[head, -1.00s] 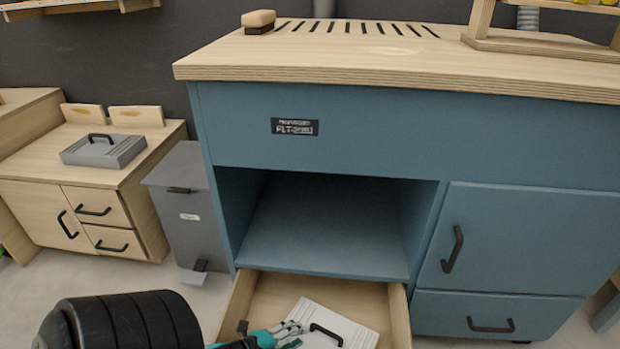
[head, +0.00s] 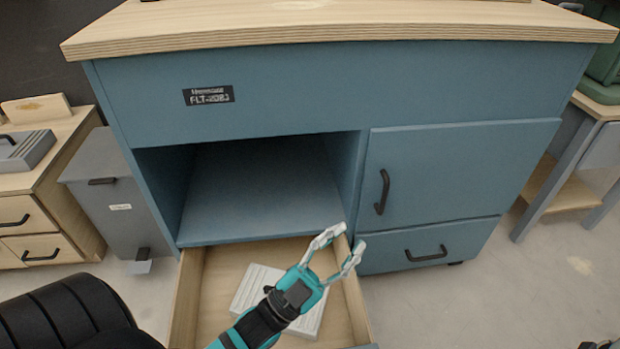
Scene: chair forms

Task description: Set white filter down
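The white filter (head: 256,284), a flat ribbed panel, lies in the open wooden drawer (head: 188,300) under the blue workbench. My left arm covers its middle, and its black handle is hidden. My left gripper (head: 342,247) is teal with pale fingers. Its fingers are spread with nothing between them. In the picture it is above and right of the filter, over the drawer's right side. My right gripper is not in view.
The blue workbench has an empty open compartment (head: 265,190) above the drawer and a closed door (head: 450,175) at right. A grey bin (head: 115,195) stands at left. A grey filter (head: 25,150) lies on the wooden cabinet. The floor at right is clear.

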